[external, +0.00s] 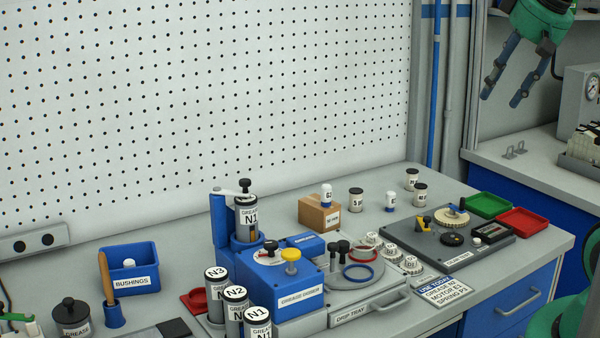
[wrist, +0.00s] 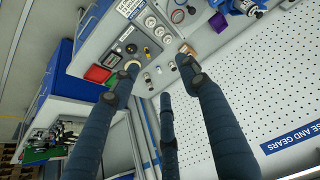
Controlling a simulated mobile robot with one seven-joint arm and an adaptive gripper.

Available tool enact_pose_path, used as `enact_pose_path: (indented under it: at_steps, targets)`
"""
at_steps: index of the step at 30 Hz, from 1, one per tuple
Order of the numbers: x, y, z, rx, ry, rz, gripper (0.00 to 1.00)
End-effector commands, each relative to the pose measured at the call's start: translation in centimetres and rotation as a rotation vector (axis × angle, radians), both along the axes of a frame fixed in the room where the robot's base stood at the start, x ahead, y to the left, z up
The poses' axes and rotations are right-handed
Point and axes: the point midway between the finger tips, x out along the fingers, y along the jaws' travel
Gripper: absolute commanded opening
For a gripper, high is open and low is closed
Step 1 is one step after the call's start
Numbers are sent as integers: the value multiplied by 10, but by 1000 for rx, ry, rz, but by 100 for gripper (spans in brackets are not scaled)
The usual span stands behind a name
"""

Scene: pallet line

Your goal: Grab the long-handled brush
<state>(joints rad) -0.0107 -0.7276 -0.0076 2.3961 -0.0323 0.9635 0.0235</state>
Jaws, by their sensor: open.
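The long-handled brush (external: 105,278) appears to be the item with a wooden handle standing nearly upright, tilted slightly, in a small blue holder (external: 115,316) at the left of the bench. Its lower end is hidden in the holder. I cannot make it out in the wrist view. My gripper (external: 502,97) hangs at the top right of the external view, far from the brush and above the right-hand side counter. It is open with nothing between its fingers, which also show in the wrist view (wrist: 157,68).
A blue bushings bin (external: 132,284) stands right behind the holder, and a dark grease pot (external: 71,316) is to its left. Grease cans (external: 235,303) and the blue grease dosing unit (external: 297,298) stand to the right. A pegboard wall (external: 200,100) rises behind the bench.

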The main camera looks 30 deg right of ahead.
Motion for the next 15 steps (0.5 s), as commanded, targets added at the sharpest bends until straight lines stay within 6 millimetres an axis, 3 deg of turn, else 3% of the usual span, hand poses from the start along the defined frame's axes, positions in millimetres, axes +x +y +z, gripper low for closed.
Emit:
enact_pose_path:
  at_steps: [8,11,15]
  targets:
    - [55,-8,21,-59,-85,-9,45]
    - [88,-8,33,-88,-140,-6,45]
    - [149,0,55,-129,-244,19,45]
